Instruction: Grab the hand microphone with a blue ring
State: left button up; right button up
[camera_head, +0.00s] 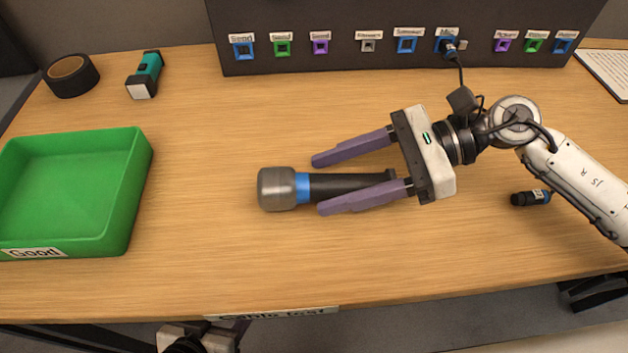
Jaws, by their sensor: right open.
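The hand microphone (345,187) lies on the table with its grey metal head (276,189) to the left and a blue ring (302,187) between the head and the black handle. My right gripper (318,184) comes in from the right and is open. Its two purple fingers lie on either side of the handle in the picture, one above and one below. I see a clear gap between the upper finger and the handle; the lower finger is close to it, and contact cannot be told. My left gripper (222,335) shows only partly at the bottom edge, below the table.
A green tray labelled "Good" (137,190) stands at the left. A black tape roll (72,76) and a teal flashlight (146,74) lie behind it. A dark panel with labelled ports (300,62) runs along the back, with a cable plugged in. A small black-and-blue connector (530,197) lies right.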

jog(key=shift+a+f, duration=0.25)
jog(key=shift+a, duration=0.4)
jog(key=c, duration=1.3)
jog(key=shift+c, duration=0.2)
jog(key=shift+r, duration=0.15)
